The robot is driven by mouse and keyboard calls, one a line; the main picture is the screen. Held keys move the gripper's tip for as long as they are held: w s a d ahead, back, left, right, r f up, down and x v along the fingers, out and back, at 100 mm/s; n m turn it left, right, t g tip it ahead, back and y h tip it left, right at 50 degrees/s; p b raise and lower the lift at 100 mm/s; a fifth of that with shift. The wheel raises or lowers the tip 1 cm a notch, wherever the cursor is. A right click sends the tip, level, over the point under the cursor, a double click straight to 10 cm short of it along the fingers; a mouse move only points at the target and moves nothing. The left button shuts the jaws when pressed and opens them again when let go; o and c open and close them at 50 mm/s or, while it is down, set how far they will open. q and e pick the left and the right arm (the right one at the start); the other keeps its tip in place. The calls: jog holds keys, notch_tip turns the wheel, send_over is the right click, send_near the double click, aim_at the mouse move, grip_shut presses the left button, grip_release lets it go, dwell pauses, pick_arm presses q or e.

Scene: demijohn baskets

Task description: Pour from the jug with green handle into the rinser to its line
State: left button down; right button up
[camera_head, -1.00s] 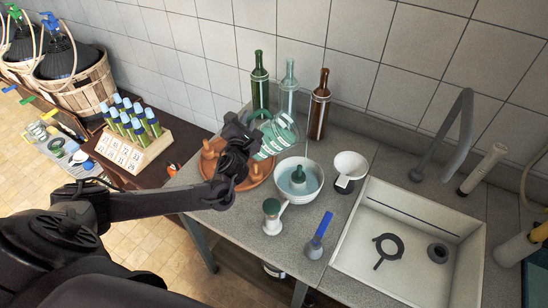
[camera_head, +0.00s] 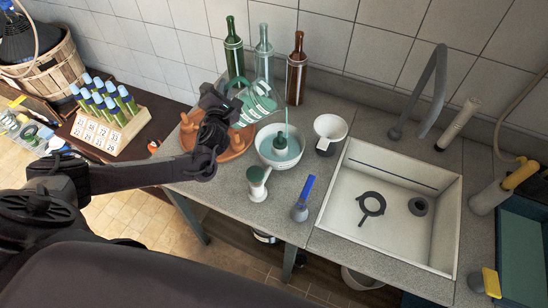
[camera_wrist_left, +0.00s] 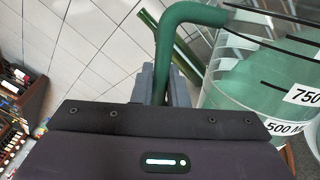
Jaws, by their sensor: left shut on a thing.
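The clear jug (camera_head: 262,103) has a green handle (camera_wrist_left: 185,30) and white labels; black marks and "750" and "500" show in the left wrist view. My left gripper (camera_head: 229,105) is shut on the handle and holds the jug tilted, mouth to the right, above the counter. A thin green stream (camera_head: 286,118) falls from the jug's lip toward the rinser. The rinser (camera_head: 268,158) is a white bowl with a dark green nozzle (camera_head: 281,146) in its middle and pale blue-green liquid inside. I cannot make out its line. My right gripper is not in view.
A terracotta tray (camera_head: 240,150) with pegs lies below the gripper. Several bottles (camera_head: 297,70) stand behind the jug. The sink (camera_head: 420,247) is at the right.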

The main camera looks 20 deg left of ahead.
pick_arm(q)
jog(key=shift+w+d+r+m, duration=0.2)
jog(key=shift+d+r+m, duration=0.05)
jog(key=shift+r+m, duration=0.15)
dwell(0.4)
jog(key=shift+d, duration=0.15)
dwell(1.7)
jog(key=shift+w+d+r+m, duration=0.1)
jog(key=shift+w+d+m, duration=0.1)
jog(key=shift+m, duration=0.2)
jog(key=shift+s, duration=0.1)
jog(key=shift+d+m, duration=0.3)
jog(key=shift+m, duration=0.1)
dwell(1.7)
jog(key=shift+w+d+m, duration=0.25)
jog(key=shift+m, duration=0.05)
